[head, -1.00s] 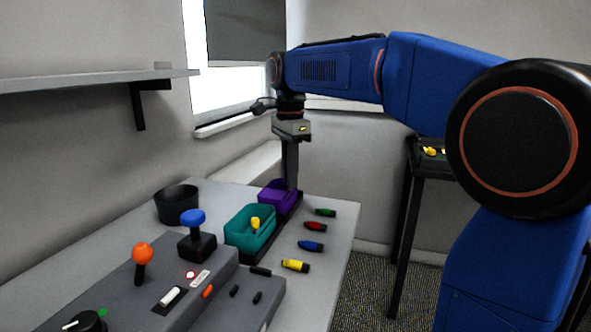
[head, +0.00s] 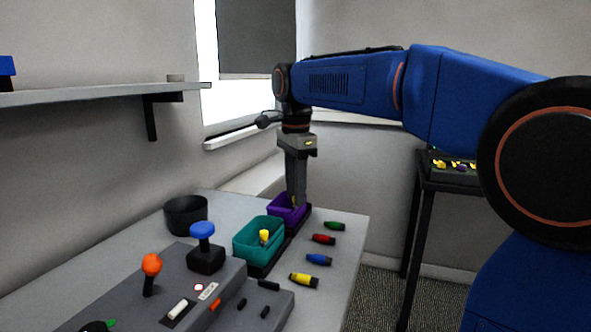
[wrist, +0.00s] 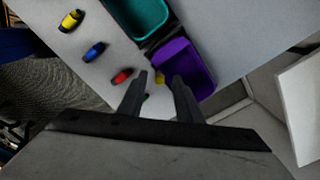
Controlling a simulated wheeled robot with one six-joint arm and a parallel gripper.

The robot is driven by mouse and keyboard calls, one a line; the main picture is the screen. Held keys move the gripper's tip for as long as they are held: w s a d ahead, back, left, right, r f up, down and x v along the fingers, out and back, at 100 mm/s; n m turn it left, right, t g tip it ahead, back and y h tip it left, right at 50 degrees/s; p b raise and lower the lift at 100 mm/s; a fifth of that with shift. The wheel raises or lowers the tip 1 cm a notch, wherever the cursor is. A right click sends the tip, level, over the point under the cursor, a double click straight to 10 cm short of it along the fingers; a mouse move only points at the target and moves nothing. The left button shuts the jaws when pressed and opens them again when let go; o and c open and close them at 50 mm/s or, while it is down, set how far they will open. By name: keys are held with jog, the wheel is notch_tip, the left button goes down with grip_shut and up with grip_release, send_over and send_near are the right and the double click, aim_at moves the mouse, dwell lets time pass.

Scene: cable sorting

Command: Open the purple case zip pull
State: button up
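The purple case (head: 275,214) stands at the back of the table, behind the teal case, and shows as an open-topped box in the wrist view (wrist: 190,62). A small yellow piece, seemingly its zip pull (wrist: 160,78), shows at the near-left edge of the case in the wrist view. My gripper (wrist: 159,80) is open, with one finger on each side of the yellow piece in the picture. I cannot tell whether the fingers touch it. In the head view my gripper (head: 296,205) points straight down at the case and partly covers it.
The teal case (head: 245,247) holds a yellow piece in front. Green, red, blue and yellow connectors (head: 318,259) line the table's right side. A control box with an orange knob (head: 151,264) and blue knob (head: 203,230) is in front, a black bowl (head: 186,215) left.

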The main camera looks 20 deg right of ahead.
notch_tip(320, 180, up, 17)
dwell(0.5)
